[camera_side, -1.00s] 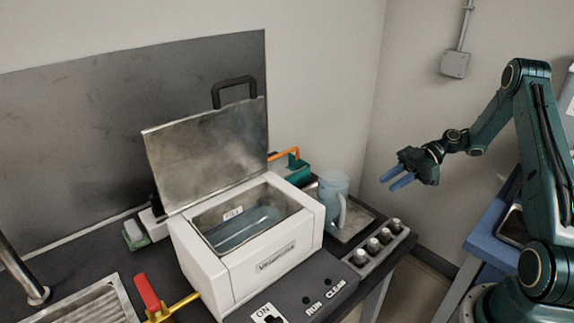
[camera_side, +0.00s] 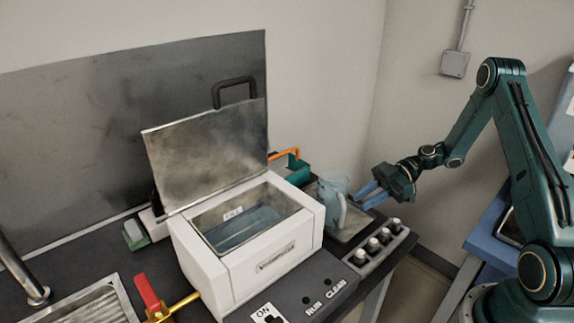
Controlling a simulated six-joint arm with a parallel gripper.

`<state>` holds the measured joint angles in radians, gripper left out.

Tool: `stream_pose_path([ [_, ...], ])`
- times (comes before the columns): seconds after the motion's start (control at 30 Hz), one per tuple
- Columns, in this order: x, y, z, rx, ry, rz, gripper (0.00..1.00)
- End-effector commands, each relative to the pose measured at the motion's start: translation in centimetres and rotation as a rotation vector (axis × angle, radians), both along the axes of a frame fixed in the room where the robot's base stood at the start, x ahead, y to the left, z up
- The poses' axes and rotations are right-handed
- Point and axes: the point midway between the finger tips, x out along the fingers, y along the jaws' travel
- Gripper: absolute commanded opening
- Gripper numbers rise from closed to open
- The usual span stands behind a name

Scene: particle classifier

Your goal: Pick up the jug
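The jug (camera_side: 331,196) is pale blue with a white handle on its right side. It stands upright on a tray at the right of the worktop, just behind the right end of the white machine. My gripper (camera_side: 364,197) has blue fingers, which point left toward the jug at about the height of its handle. The fingers are apart, with a gap between them. The tips are close to the handle, and I cannot tell whether they touch it.
The white machine (camera_side: 272,252) holds liquid, and its metal lid (camera_side: 208,153) stands open. A row of several bottles (camera_side: 377,244) lines the front right edge. A teal container with an orange handle (camera_side: 297,171) is behind the jug. A red-handled valve (camera_side: 147,292) is at front left.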

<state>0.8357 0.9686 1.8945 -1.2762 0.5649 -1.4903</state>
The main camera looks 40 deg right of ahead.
Motion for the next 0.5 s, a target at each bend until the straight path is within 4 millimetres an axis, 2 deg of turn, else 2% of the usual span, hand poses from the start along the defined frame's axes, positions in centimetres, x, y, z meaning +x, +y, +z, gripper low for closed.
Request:
stream_pose_path([
  [0.17, 0.1, 0.6, -0.2, 0.002, 0.002, 0.001, 0.25],
  [0.5, 1.2, 3.9, -1.4, 0.002, 0.002, 0.002, 0.25],
])
